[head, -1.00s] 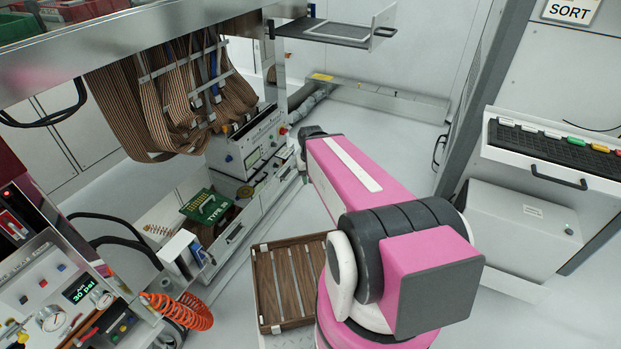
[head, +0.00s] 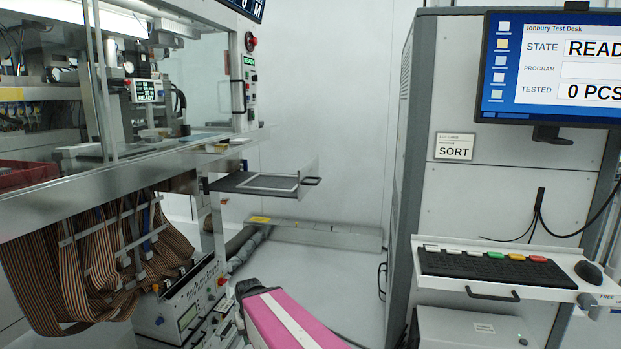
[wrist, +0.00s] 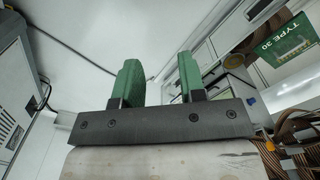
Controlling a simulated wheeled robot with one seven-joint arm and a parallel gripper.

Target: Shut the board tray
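A flat dark tray (head: 245,184) with a pale rectangular outline and a clear upright front plate sticks out to the right from the machine's frame in the head view. Its black handle (head: 311,181) is at the right end, so the tray stands pulled out. My gripper (wrist: 160,82) shows in the wrist view with two green fingers apart and nothing visible between them. The head view shows only part of my pink arm, low in the picture and below the tray; the gripper is not visible there. I cannot make out the tray in the wrist view.
A green board marked TYPE 30 (wrist: 286,42) shows in the wrist view. Ribbon cables (head: 100,260) hang under the machine bench at left. A grey cabinet (head: 405,150) with a keyboard shelf (head: 500,284) stands at right. The floor between is mostly clear, with a low metal duct (head: 325,234) behind.

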